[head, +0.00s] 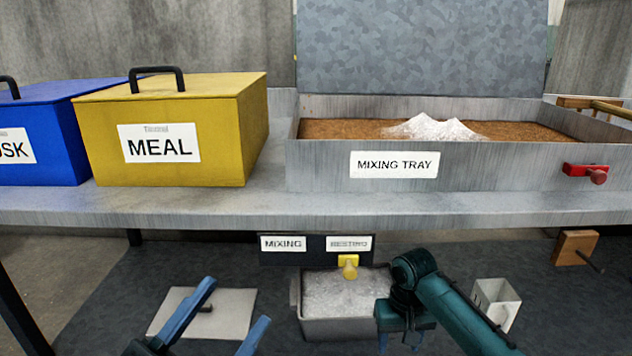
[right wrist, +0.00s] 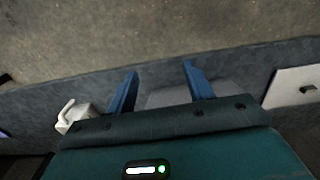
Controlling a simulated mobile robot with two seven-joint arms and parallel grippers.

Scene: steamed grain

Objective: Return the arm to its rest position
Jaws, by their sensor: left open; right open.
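My left gripper (head: 237,301) is open and empty at the lower left of the head view, its two blue fingers apart, near a flat grey board. My right gripper (head: 399,346) is at the end of the teal arm, low beside the right side of a grey bin (head: 340,328) of white grain. The right wrist view shows its two blue fingers (right wrist: 160,69) spread with nothing between them. Part of the bin is hidden behind my right gripper. The mixing tray (head: 466,178) stands on the bench, with brown meal and a white heap in it.
A yellow MEAL box (head: 215,140) and a blue box (head: 50,120) stand on the bench (head: 230,205). Its front edge overhangs the lower area. A yellow knob (head: 348,266) sits under the sign.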

